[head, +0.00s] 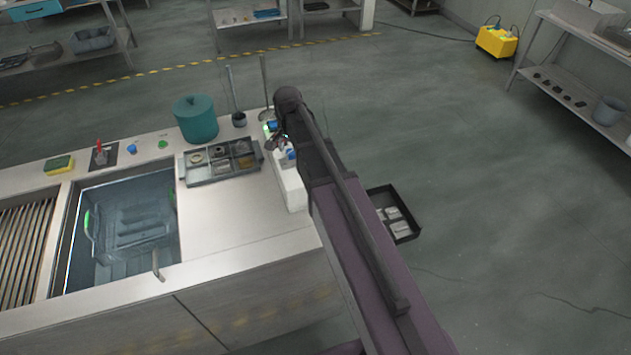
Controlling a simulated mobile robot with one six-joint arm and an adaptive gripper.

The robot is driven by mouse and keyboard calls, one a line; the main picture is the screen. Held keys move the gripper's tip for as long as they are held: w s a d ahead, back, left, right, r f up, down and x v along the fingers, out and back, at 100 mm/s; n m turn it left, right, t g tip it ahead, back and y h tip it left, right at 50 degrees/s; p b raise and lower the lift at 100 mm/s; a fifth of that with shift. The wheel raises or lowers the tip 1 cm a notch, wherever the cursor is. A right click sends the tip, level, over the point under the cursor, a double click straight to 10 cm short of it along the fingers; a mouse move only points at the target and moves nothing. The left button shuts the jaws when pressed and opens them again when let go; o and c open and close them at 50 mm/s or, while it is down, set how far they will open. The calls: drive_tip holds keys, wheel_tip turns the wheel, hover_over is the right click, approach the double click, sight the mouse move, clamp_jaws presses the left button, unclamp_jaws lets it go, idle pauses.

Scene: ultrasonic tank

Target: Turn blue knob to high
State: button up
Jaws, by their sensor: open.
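The blue knob (132,149) is a small round piece on the steel counter, behind the tank's back edge. It sits between a red lever (99,149) on a dark plate and a green knob (163,144). Any marking or pointer on the blue knob is too small to read. My gripper (271,143) is at the counter's right end, well to the right of the blue knob and apart from it. It is open, small and partly hidden by my arm. I cannot see anything held in it.
The open tank (72,240) has a basket (137,222) inside. A teal lidded pot (195,120) and a compartment tray (222,178) with small parts stand between my gripper and the knob. A yellow-green sponge (59,165) lies left. The counter's front right is clear.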

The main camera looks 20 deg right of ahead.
sight(291, 151)
drive_tip(key=n, duration=1.1)
drive_tip(key=shift+n, duration=0.4)
drive_tip(key=n, duration=0.5)
drive_tip(key=shift+n, duration=0.3)
drive_tip(key=n, duration=0.5)
drive_tip(key=shift+n, duration=0.3)
wheel_tip(291, 151, up, 14)
drive_tip(key=p, duration=1.4)
drive_tip(key=s+d+f+m+b, duration=0.1)
drive_tip(key=s+f+m+b, duration=0.4)
drive_tip(key=s+m, duration=0.2)
drive_tip(key=s+d+f+m+b, duration=0.2)
drive_tip(key=s+f+m+b, duration=0.4)
drive_tip(key=s, duration=0.5)
drive_tip(key=shift+d+f+m, duration=0.25)
drive_tip(key=shift+m, duration=0.35)
